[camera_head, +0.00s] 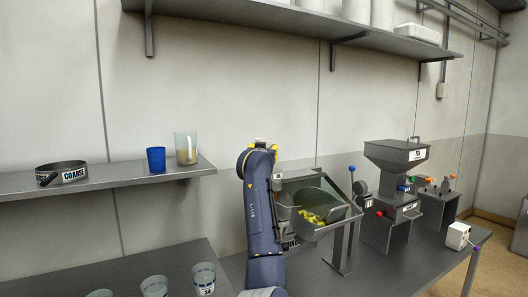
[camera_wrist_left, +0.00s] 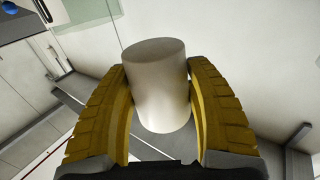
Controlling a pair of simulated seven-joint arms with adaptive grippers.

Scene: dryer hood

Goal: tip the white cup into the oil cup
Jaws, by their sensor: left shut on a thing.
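My left gripper (camera_head: 262,146) is raised in the middle of the head view, its dark arm coming up from the bottom edge. Its yellow fingers are shut on the white cup (camera_wrist_left: 158,88), one on each side, in the left wrist view. Only a small pale top of the cup (camera_head: 262,140) shows in the head view. A clear cup with yellowish contents (camera_head: 187,150) stands upright on the left shelf, apart from the gripper. It looks like the oil cup, but no label confirms this. My right gripper is not in view.
A blue cup (camera_head: 155,160) and a dark ring marked COARSE (camera_head: 62,173) share the left shelf (camera_head: 120,185). A tilted tray with yellow pieces (camera_head: 315,217) stands right of my arm. A grey hopper machine (camera_head: 395,160) is beyond it. Several glasses (camera_head: 204,279) stand at the lower left.

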